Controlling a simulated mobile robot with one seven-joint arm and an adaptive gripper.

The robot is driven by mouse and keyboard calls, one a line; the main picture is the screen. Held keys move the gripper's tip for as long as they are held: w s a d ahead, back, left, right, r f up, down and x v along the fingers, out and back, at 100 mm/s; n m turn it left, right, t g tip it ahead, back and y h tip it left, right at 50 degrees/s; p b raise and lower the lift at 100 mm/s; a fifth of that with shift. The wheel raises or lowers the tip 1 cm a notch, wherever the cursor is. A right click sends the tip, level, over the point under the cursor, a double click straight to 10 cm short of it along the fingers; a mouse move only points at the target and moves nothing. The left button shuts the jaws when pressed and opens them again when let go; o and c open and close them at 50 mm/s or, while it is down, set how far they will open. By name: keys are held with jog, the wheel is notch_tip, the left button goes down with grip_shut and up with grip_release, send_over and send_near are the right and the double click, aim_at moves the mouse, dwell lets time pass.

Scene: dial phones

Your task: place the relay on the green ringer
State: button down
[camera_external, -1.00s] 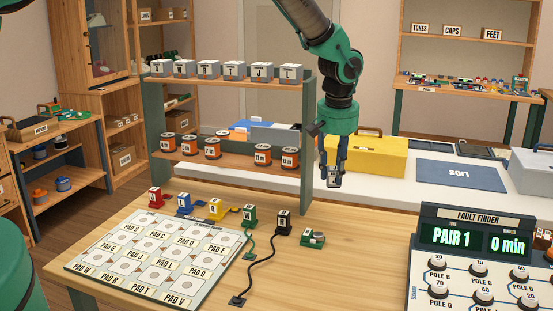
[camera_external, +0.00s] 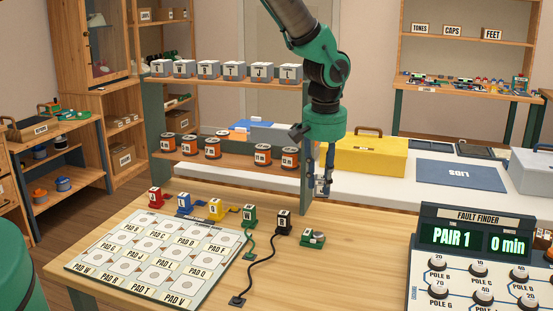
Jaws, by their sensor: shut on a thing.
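My gripper (camera_external: 322,188) hangs fingers-down over the table's back edge, shut on a small grey piece that looks like the relay (camera_external: 321,187). The fingers hide part of this piece. The green ringer (camera_external: 312,238) is a low green block with a pale top, lying on the wooden table below and slightly left of my gripper. The held piece is in the air, apart from the ringer.
A black block (camera_external: 283,222) with a cord stands just left of the ringer, and a green corded block (camera_external: 249,217) stands farther left. A rack (camera_external: 308,150) of grey boxes and orange spools rises behind. The fault finder (camera_external: 478,255) is at right. Table right of the ringer is clear.

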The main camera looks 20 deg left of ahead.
jog(key=s+a+m, duration=0.1)
jog(key=s+a, duration=0.3)
jog(key=s, duration=0.6)
jog(key=s+a+f+m+g, duration=0.1)
jog(key=s+a, duration=0.4)
jog(key=s, duration=0.5)
jog(key=shift+f, duration=0.2)
send_over(313, 233)
jog(key=shift+a+f+b, duration=0.1)
jog(key=shift+f+b, duration=0.35)
jog(key=shift+f, duration=0.3)
jog(key=shift+f, duration=0.1)
jog(key=shift+f, duration=1.65)
jog(key=shift+f, duration=0.15)
jog(key=c, duration=1.4)
grip_release()
jog(key=shift+o, duration=0.2)
